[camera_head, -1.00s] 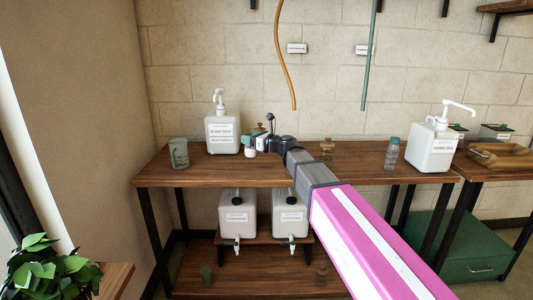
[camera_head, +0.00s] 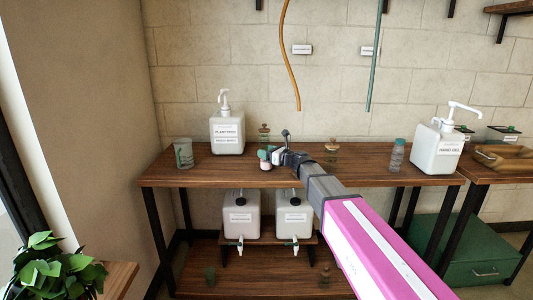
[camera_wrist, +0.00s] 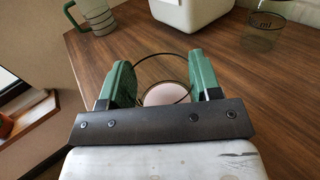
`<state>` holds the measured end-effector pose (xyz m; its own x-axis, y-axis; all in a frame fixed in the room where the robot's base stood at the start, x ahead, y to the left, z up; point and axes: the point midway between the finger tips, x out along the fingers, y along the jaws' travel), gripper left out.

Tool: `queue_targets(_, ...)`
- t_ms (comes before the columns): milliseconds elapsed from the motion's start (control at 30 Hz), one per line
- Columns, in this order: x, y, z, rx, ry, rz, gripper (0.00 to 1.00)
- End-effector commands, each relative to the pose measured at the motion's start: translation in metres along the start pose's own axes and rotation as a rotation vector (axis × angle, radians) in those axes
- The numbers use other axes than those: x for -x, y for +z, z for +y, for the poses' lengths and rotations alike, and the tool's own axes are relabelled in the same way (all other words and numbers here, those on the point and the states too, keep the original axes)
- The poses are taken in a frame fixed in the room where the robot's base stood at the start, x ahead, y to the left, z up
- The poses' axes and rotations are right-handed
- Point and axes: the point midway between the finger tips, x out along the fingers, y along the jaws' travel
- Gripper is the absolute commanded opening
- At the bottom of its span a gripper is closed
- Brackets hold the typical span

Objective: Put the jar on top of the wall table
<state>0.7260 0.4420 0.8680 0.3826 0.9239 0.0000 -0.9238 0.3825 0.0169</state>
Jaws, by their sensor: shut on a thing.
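My gripper (camera_head: 268,158) reaches over the wooden table (camera_head: 215,176) by the wall. In the wrist view its green fingers (camera_wrist: 163,84) are shut on a round, clear-walled jar (camera_wrist: 166,93) with a pale pink disc inside its rim. The black gripper body hides the jar's near side. In the head view the held jar shows only as a small pale shape (camera_head: 266,167) at the fingertips. I cannot tell whether its base touches the tabletop.
A white pump bottle (camera_head: 227,132) and a clear measuring cup (camera_head: 183,153) stand left of my gripper. A stoppered glass jar (camera_head: 264,136) stands behind it. Another glass jar (camera_head: 331,157), a clear bottle (camera_head: 397,156) and a second pump bottle (camera_head: 437,150) stand right.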

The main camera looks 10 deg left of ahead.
Motion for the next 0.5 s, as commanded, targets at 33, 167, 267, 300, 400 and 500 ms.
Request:
queue_targets(33, 0.0000, 0.0008, 0.0001, 0.000, 0.000, -0.001, 0.16)
queue_targets(167, 0.0000, 0.0000, 0.0001, -0.001, 0.000, -0.001, 0.16)
queue_targets(267, 0.0000, -0.0027, 0.0001, -0.001, 0.000, 0.000, 0.61)
queue_targets(300, 0.0000, -0.0024, 0.0001, -0.001, 0.000, 0.000, 0.74)
queue_targets(400, 0.0000, -0.0023, 0.0001, -0.001, 0.000, 0.000, 0.84)
queue_targets(500, 0.0000, -0.0022, 0.0001, -0.001, 0.000, 0.000, 0.84)
